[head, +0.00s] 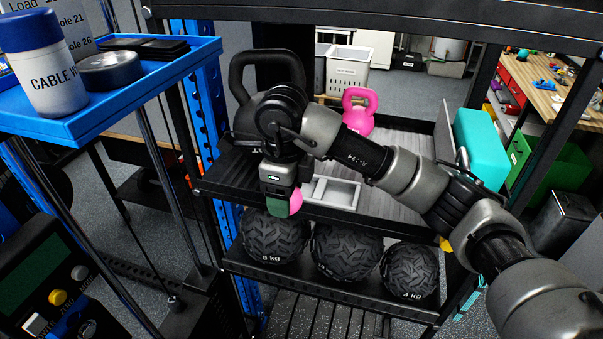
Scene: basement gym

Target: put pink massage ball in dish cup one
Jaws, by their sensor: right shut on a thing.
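My right gripper (283,206) reaches in from the right and points down at the middle shelf of the rack. It is shut on the pink massage ball (297,200), which shows only partly at the gripper's right side. A light grey dish (345,194) with cups lies on the shelf just right of the ball. The gripper and wrist hide its left part. I cannot tell which cup is cup one, or whether the ball is over the dish or beside it. My left gripper is not in view.
A black kettlebell (265,62) and a pink kettlebell (358,112) stand behind my right arm. Several tread-patterned balls (346,250) fill the shelf below. A teal block (481,148) is at the right. A blue tray (140,95) with a bottle (45,70) is at upper left.

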